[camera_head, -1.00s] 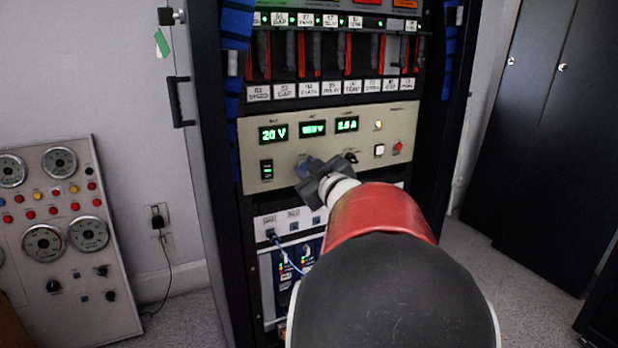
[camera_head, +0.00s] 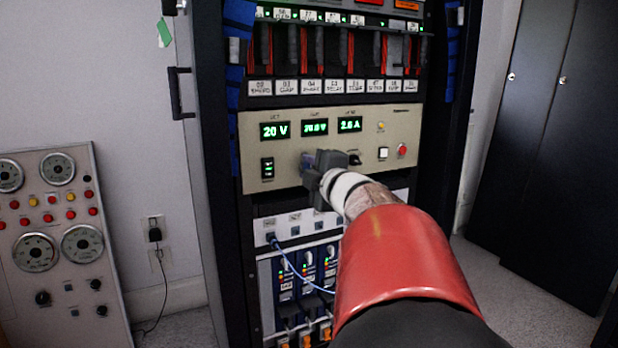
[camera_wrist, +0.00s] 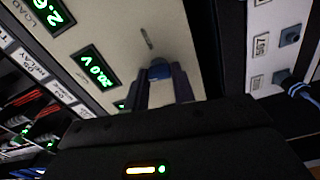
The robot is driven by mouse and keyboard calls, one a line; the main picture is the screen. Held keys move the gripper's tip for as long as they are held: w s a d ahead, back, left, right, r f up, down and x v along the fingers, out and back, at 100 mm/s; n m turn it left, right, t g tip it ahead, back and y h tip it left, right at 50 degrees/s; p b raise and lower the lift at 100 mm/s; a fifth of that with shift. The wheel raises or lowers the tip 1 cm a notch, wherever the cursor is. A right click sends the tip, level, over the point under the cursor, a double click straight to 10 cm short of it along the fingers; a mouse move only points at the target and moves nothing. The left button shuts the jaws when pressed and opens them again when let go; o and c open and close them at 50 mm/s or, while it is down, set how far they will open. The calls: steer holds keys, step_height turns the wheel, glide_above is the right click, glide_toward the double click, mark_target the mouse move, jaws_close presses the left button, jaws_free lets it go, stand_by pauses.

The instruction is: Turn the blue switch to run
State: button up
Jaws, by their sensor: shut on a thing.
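The blue switch (camera_wrist: 160,70) is a small round knob on the beige power panel (camera_head: 290,181). In the wrist view it sits between the tips of my gripper (camera_wrist: 161,82). My gripper (camera_head: 311,163) is shut on it in the head view, below the panel's green displays. A little of the blue switch (camera_head: 307,159) shows beside the dark fingers. Its markings are too hidden or small to read. The left display (camera_head: 275,131) reads 20 V, and the right display (camera_head: 349,124) reads about 2.6 A.
A black knob (camera_head: 354,159), a white button (camera_head: 382,153) and a red button (camera_head: 402,150) lie right of my gripper. A blue cable (camera_head: 305,280) hangs below. A gauge panel (camera_head: 50,290) stands at left, dark cabinets (camera_head: 540,150) at right.

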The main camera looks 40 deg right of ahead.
steer(key=shift+f+n+b, duration=0.15)
steer(key=shift+n+b, duration=0.3)
steer(key=shift+n, duration=0.45)
steer(key=o, duration=1)
steer(key=v, duration=0.7)
steer(key=shift+s+a+p, duration=0.1)
steer(key=shift+s+p, duration=0.3)
